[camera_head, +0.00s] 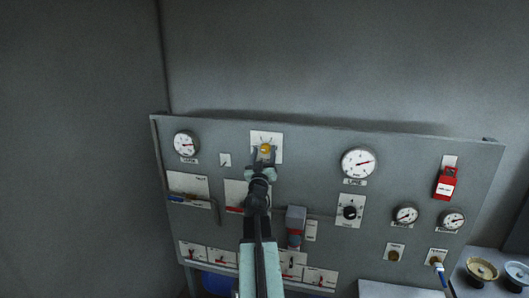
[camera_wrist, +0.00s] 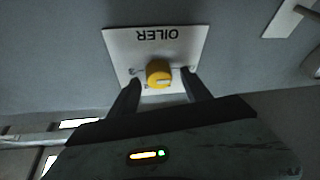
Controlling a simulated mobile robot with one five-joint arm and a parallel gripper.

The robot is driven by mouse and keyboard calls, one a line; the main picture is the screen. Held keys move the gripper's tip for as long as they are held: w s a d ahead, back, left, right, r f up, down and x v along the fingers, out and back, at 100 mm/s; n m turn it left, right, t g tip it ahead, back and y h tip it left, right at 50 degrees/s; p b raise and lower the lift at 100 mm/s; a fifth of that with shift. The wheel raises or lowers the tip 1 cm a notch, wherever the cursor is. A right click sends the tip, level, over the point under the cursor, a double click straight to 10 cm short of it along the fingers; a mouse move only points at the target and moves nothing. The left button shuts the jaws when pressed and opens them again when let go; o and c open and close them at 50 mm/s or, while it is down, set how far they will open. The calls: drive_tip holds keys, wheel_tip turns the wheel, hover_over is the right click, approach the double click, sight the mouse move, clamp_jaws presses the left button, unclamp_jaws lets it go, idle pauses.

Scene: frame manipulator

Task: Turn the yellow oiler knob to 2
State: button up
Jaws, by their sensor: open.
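The yellow oiler knob (camera_head: 266,148) sits on a white plate (camera_head: 276,138) near the top of the grey panel. In the wrist view the knob (camera_wrist: 159,73) shows upside down on its plate marked OILER (camera_wrist: 160,42), with a small pale mark on its face. Numbers on the plate are too small or covered to read surely. My gripper (camera_head: 264,157) is at the knob. In the wrist view its two dark fingers (camera_wrist: 164,88) stand apart, one on each side of the knob's near edge. I cannot tell whether they touch it.
The grey panel (camera_head: 300,178) carries a gauge (camera_head: 186,144) at left, the LUBE gauge (camera_head: 358,162), a black knob (camera_head: 350,212) and a red lockout box (camera_head: 446,182). A blue-handled lever (camera_head: 190,199) is at left. The wall above the panel is clear.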

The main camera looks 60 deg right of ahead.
clamp_jaws()
drive_tip(key=shift+w, duration=0.1)
